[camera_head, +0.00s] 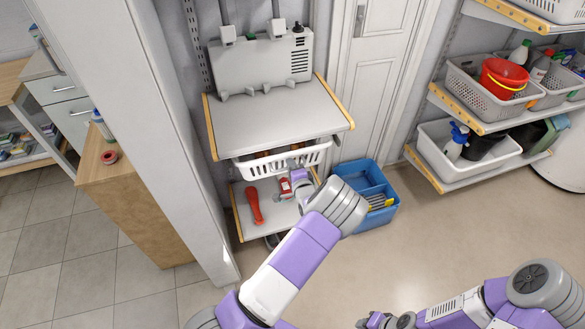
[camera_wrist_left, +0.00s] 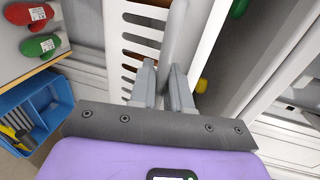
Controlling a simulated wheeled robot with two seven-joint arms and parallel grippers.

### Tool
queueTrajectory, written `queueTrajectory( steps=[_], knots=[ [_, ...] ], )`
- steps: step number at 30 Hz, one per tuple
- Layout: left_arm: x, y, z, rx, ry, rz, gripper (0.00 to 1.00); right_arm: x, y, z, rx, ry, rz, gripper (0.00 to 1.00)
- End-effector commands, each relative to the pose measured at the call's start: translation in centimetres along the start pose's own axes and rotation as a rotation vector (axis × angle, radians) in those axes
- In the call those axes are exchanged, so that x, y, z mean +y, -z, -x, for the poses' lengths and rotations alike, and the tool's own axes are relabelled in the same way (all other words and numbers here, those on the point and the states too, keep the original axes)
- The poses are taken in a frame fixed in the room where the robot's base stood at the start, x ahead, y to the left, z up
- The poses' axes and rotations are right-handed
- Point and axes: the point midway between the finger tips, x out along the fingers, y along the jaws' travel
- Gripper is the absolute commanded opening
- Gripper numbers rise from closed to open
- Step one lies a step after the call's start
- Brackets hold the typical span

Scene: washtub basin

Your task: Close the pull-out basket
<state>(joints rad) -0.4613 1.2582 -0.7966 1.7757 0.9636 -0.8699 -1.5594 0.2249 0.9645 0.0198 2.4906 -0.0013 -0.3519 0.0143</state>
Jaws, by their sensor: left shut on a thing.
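The white slotted pull-out basket (camera_head: 255,168) sticks out a little from under the grey worktop (camera_head: 270,118). Its slotted wall (camera_wrist_left: 125,45) fills the upper middle of the left wrist view. My left gripper (camera_head: 298,166) is at the basket's front, right of its middle. In the left wrist view its fingers (camera_wrist_left: 165,85) are shut on the basket's pale front edge. The wrist hides part of the grip in the head view. My right gripper (camera_head: 376,321) is low at the bottom edge, far from the basket; its fingers are too small to read.
A blue crate (camera_head: 384,213) stands on the floor to the right. A white post (camera_head: 150,130) rises close on the left.

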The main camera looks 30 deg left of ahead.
Motion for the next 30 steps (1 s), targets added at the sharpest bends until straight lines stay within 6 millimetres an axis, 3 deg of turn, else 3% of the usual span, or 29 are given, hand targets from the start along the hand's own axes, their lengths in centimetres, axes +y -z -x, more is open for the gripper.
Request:
queueTrajectory(
  steps=[6, 7, 10, 21, 30],
  knots=[
    [-0.4, 0.0, -0.3, 0.0, 0.01, 0.002, 0.0, 0.0, 0.0, 0.0, 0.0, 0.0, 0.0, 0.34],
    [-0.5, 0.0, -0.3, 0.0, 0.011, 0.002, 0.19, 0.0, 0.0, 0.0, 0.0, 0.0, 0.0, 0.34],
    [-0.5, 0.0, -0.3, 0.0, 0.011, 0.002, 0.34, 0.0, 0.0, 0.0, 0.0, 0.0, 0.0, 0.34],
    [-0.4, 0.0, 0.2, 0.001, 0.008, 0.001, 0.34, -0.1, 0.0, 0.1, 0.0, 0.0, 0.0, 0.34],
    [-0.5, 0.1, 4.9, 0.003, 0.006, -0.002, 0.34, -0.6, -0.1, 1.5, 0.0, 0.0, 0.0, 0.34]
  ],
)
